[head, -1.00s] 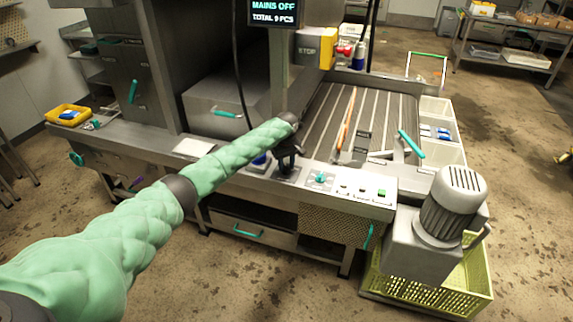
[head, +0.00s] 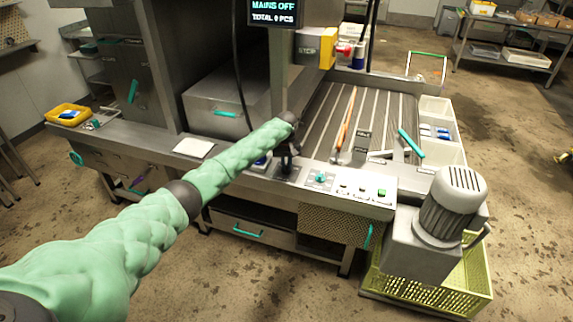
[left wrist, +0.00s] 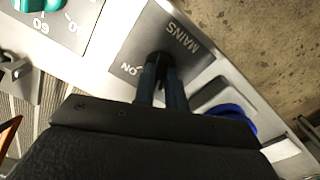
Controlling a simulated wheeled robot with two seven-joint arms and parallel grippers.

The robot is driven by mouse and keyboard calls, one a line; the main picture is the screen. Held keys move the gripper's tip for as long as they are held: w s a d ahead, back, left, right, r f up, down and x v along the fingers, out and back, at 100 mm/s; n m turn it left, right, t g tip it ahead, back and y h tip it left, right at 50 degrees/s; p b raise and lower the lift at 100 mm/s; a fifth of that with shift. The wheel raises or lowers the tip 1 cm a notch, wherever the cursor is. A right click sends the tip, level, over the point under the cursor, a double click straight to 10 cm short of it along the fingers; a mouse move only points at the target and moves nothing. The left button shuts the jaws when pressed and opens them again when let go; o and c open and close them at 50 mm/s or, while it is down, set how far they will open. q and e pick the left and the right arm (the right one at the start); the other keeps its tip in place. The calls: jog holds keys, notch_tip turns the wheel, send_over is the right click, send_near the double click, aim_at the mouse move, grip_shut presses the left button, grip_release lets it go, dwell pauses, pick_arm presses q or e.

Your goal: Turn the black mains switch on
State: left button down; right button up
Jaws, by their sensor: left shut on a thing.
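The black mains switch (left wrist: 161,60) sits on a grey plate marked MAINS and ON in the left wrist view. My left gripper (left wrist: 161,84) is shut on it from above, and its fingers hide much of the switch. In the head view the left gripper (head: 287,166) reaches down to the front panel, left of the teal knob (head: 320,177). The display (head: 273,12) at the top reads MAINS OFF.
The teal dial (left wrist: 38,5) and a blue round part (left wrist: 228,112) lie either side of the switch plate. A green button (head: 382,193) is on the panel's right. A grey motor (head: 453,205) stands at the front right.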

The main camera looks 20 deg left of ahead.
pick_arm(q)
jog(key=m, duration=0.4)
jog(key=shift+m, duration=0.4)
jog(key=m, duration=0.3)
jog(key=shift+m, duration=0.3)
jog(key=m, duration=0.3)
jog(key=shift+b, duration=0.35)
jog(key=shift+m, duration=1.3)
jog(key=shift+r, duration=0.1)
pick_arm(e)
jog(key=shift+w+a+r, duration=0.25)
jog(key=shift+w+r, duration=0.15)
jog(key=shift+w, duration=0.1)
jog(key=shift+w+a+r, duration=0.25)
jog(key=shift+w+r, duration=0.15)
jog(key=shift+w, duration=0.05)
jog(key=shift+s, duration=0.2)
pick_arm(q)
jog(key=c, duration=1.4)
grip_release()
jog(key=shift+c, duration=0.2)
pick_arm(e)
jog(key=shift+f, duration=0.1)
